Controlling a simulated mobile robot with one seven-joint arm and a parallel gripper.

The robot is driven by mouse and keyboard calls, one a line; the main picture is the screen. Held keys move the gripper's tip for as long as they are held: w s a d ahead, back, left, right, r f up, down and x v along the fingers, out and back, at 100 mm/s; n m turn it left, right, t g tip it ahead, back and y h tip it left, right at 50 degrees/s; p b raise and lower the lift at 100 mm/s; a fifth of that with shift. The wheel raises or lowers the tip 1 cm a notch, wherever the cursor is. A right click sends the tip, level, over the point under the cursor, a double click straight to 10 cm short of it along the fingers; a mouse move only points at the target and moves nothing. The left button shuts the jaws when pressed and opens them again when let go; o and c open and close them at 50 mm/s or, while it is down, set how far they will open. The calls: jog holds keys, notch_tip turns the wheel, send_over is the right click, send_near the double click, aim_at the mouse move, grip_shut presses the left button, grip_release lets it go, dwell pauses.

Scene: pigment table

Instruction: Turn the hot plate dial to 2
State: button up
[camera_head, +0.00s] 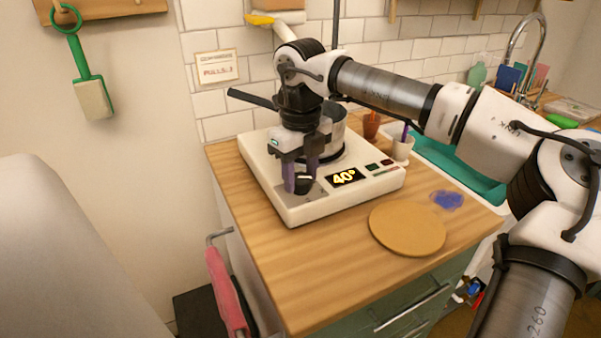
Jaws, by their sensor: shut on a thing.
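The fingers hide part of the dial, and I cannot read any dial number. A metal pot (334,133) with a dark handle stands on the hot plate behind my gripper.
A round wooden board (407,229) lies on the counter (300,270) to the right front, near a blue pigment patch (447,200). A white cup (402,149) and a brown cup (371,126) stand behind the hot plate. A teal tray (460,168) lies at right.

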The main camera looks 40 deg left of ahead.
aim_at(300, 178)
jog(key=o, duration=1)
jog(key=shift+r, duration=0.1)
notch_tip(300, 178, up, 14)
jog(key=shift+f, duration=0.15)
jog(key=shift+s, duration=0.1)
dwell(0.4)
